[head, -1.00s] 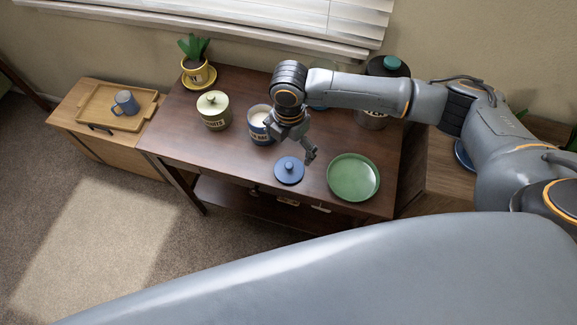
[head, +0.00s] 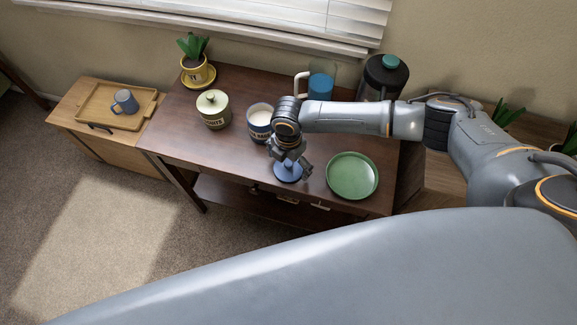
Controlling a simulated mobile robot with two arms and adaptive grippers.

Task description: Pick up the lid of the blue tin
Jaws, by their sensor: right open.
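The blue lid (head: 288,174) lies flat on the dark wooden table near its front edge, in the head view. The open blue tin (head: 259,124) stands behind it to the left, with a pale inside and lettering on its side. My right gripper (head: 289,167) is open, directly over the lid, with its fingers around or just above the knob. The fingers hide the knob, so I cannot tell whether they touch it. My left gripper is not in view.
A green plate (head: 352,176) lies just right of the lid. A green lidded canister (head: 213,110) and a potted plant (head: 196,68) stand at the left. A blue mug-like vessel (head: 320,86) and a dark jar (head: 384,76) stand behind my right arm.

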